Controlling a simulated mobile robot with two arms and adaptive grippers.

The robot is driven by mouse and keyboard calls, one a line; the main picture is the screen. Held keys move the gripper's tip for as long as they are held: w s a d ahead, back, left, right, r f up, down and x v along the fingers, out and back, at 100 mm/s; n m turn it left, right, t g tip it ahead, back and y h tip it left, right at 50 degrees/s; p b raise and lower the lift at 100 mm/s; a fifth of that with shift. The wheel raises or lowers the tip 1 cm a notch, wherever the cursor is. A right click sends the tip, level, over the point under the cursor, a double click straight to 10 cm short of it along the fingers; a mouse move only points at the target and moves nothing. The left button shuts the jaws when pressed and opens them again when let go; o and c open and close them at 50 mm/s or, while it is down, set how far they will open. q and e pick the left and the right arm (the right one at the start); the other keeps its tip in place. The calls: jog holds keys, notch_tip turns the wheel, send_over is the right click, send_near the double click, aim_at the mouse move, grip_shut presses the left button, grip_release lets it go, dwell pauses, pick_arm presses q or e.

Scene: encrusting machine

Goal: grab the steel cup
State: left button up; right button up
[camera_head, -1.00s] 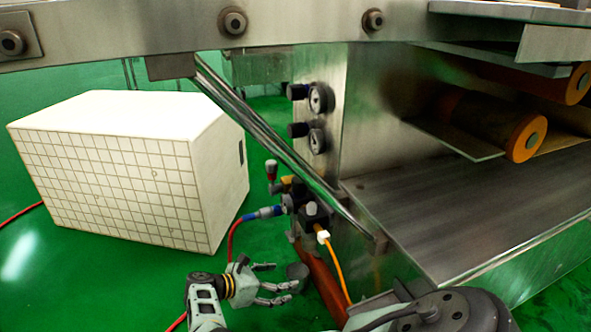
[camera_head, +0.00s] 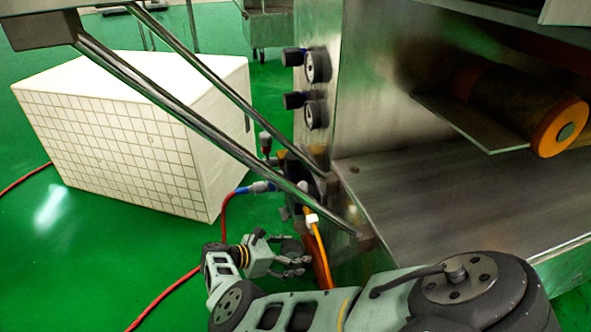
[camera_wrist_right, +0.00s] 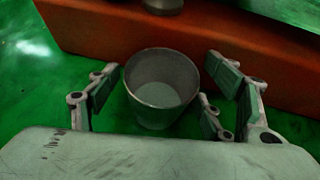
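The steel cup (camera_wrist_right: 161,88) is grey and round, with its open mouth facing the right wrist camera. My right gripper (camera_wrist_right: 160,98) is open, with its fingers on both sides of the cup. A gap shows on the left; the right lower finger is close to the wall, and I cannot tell if it touches. In the head view my right gripper (camera_head: 290,252) is low in the middle, and the cup (camera_head: 293,245) is small, dark and partly hidden by the fingers. My left gripper is not in view.
A red-orange beam (camera_wrist_right: 120,35) of the machine runs just behind the cup. The steel machine (camera_head: 440,185) with an orange-ended roller (camera_head: 558,128) stands at right. A slanted bar (camera_head: 215,135) crosses above. A white tiled box (camera_head: 125,150) stands at left on open green floor.

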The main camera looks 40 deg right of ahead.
jog(key=c, duration=1.2)
jog(key=shift+c, duration=0.4)
jog(key=shift+r, duration=0.15)
